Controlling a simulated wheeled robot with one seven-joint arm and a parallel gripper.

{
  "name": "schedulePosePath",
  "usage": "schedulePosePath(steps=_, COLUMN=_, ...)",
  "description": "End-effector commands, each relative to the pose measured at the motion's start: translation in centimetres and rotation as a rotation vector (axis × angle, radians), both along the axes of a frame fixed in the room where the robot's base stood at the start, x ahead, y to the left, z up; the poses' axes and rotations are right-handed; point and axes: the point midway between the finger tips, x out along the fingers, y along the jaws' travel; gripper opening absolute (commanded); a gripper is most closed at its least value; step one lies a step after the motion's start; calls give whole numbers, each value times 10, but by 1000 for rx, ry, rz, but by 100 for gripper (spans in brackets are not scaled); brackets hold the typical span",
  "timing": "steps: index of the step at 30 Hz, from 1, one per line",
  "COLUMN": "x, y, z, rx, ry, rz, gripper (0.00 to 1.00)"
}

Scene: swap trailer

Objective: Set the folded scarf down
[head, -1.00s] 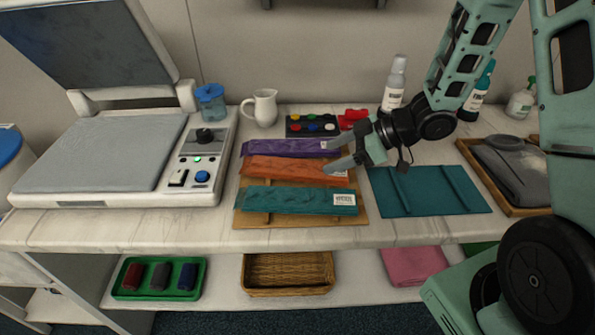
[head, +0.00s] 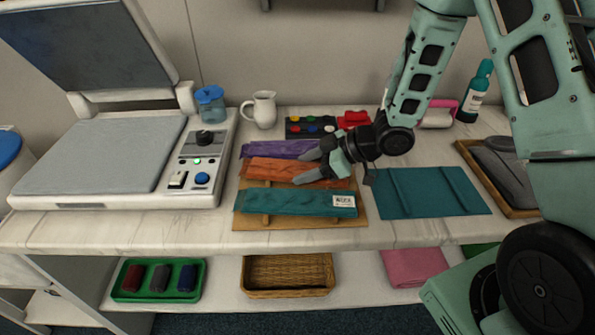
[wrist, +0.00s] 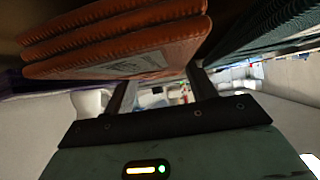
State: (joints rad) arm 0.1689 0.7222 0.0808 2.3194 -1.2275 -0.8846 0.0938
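Three folded scarves lie in a row on a wooden board (head: 361,210): purple (head: 262,150) at the back, orange (head: 268,169) in the middle, teal (head: 290,202) with a white label in front. My gripper (head: 306,166) is at the right part of the orange scarf, its two fingers apart and pointing left. In the wrist view the orange scarf's layered edge (wrist: 120,55) is close at upper left. The gap between the fingers (wrist: 160,92) looks empty there. The fingers cover part of the orange scarf, and its label is hidden in the head view.
A teal panel (head: 425,193) lies right of the board, and a wooden tray (head: 520,207) with a grey item stands beyond it. A heat press (head: 100,160) stands left. A white jug (head: 262,108) and a paint palette (head: 311,127) stand behind the scarves.

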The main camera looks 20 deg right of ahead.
Motion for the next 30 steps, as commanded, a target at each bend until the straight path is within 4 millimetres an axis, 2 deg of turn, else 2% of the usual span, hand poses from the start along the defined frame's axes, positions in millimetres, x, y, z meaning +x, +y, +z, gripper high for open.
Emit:
schedulePosePath(steps=4, x=0, y=0, z=0, rx=0, ry=0, rz=0, gripper=33)
schedulePosePath(steps=5, x=0, y=0, z=0, rx=0, ry=0, rz=0, gripper=29)
schedulePosePath(steps=10, x=0, y=0, z=1, rx=0, ry=0, rz=0, gripper=29)
schedulePosePath(steps=13, x=1, y=0, z=9, rx=0, ry=-3, rz=-1, gripper=29)
schedulePosePath(steps=17, x=1, y=0, z=29, rx=-2, ry=-6, rz=0, gripper=29)
schedulePosePath(steps=24, x=0, y=-1, z=77, rx=-2, ry=-5, rz=0, gripper=29)
schedulePosePath(steps=30, x=2, y=0, z=99, rx=0, ry=-3, rz=-1, gripper=29)
